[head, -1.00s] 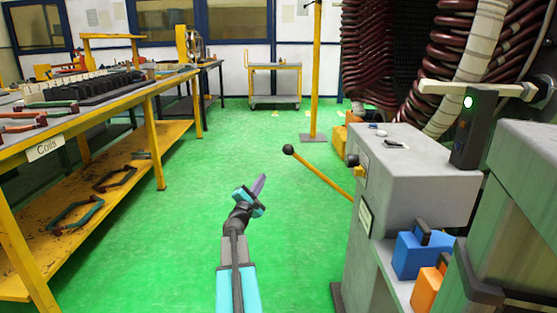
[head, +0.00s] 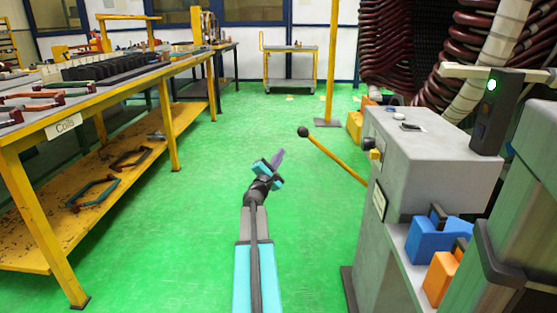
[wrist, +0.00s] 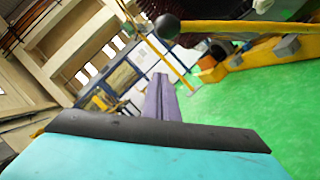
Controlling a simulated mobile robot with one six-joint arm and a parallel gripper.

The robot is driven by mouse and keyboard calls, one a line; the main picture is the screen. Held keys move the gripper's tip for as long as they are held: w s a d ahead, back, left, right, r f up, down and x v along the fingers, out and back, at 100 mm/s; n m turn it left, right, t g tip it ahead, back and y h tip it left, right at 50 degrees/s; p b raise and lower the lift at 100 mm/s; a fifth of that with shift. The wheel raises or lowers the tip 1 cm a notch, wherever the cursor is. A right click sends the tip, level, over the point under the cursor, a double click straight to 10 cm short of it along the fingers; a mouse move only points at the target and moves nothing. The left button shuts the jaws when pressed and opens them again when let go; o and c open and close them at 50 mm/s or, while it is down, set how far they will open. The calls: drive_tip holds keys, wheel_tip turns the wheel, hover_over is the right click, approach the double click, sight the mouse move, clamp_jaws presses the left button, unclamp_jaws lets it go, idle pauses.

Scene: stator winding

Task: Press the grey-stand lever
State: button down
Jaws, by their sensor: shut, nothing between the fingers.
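The lever is a yellow rod (head: 338,160) with a black ball knob (head: 303,131), sticking out to the left from the grey stand (head: 435,150). In the wrist view the knob (wrist: 167,27) and the yellow rod (wrist: 240,29) cross the top of the picture. My gripper (head: 277,158) is shut and empty, with its purple fingers together. It is left of and below the knob in the head view, apart from it. In the wrist view my gripper (wrist: 160,82) points below the knob with a gap between them.
A yellow workbench (head: 120,95) with coils runs along the left. A yellow post (head: 333,60) and a trolley (head: 291,68) stand at the back. Blue (head: 430,243) and orange (head: 440,275) blocks sit on the stand's lower shelf. Green floor (head: 225,150) is open between bench and stand.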

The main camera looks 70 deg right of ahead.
drive_tip(key=s+d+r+b, duration=0.2)
drive_tip(key=s+d+r, duration=0.1)
drive_tip(key=d, duration=0.3)
drive_tip(key=shift+d+r+b, duration=0.35)
drive_tip(key=shift+d+r, duration=0.05)
drive_tip(key=shift+r, duration=0.25)
